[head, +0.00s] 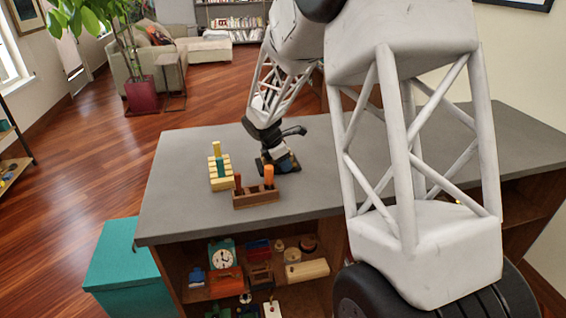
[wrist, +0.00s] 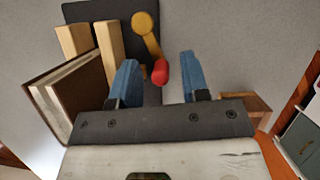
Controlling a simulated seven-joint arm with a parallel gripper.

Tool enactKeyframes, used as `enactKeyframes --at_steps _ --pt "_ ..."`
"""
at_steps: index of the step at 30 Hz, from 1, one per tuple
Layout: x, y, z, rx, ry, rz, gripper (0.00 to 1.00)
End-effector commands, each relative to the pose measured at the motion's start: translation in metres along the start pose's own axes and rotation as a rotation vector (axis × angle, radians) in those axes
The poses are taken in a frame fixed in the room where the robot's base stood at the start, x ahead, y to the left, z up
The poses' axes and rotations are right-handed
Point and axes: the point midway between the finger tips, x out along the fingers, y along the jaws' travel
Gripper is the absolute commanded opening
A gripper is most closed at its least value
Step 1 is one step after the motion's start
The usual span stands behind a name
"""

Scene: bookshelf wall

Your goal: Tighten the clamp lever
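In the wrist view, the clamp lever (wrist: 151,45) is a yellow arm with a round pivot at its top end and a red knob (wrist: 160,71) at its near end. It lies over a dark plate (wrist: 84,11). Two pale wooden bars (wrist: 107,50) and a brown block with pale layers (wrist: 80,95) are left of it. My gripper (wrist: 159,59) is open, with a blue finger on each side of the red knob. The left finger is nearer the knob; contact cannot be told. In the head view, my gripper (head: 279,163) is low over the grey table and largely hides the clamp.
Shelves below hold a clock (head: 223,257) and several small objects. The table's left front is clear.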

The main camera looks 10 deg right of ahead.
Motion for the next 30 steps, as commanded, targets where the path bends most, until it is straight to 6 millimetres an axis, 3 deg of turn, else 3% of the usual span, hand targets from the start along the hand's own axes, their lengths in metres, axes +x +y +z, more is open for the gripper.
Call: enactKeyframes --at_steps 11,30 --pt "-0.008 0.0 0.0 0.0 0.0 0.0 0.42" --pt "-0.075 0.0 0.0 0.0 0.0 0.001 0.42"
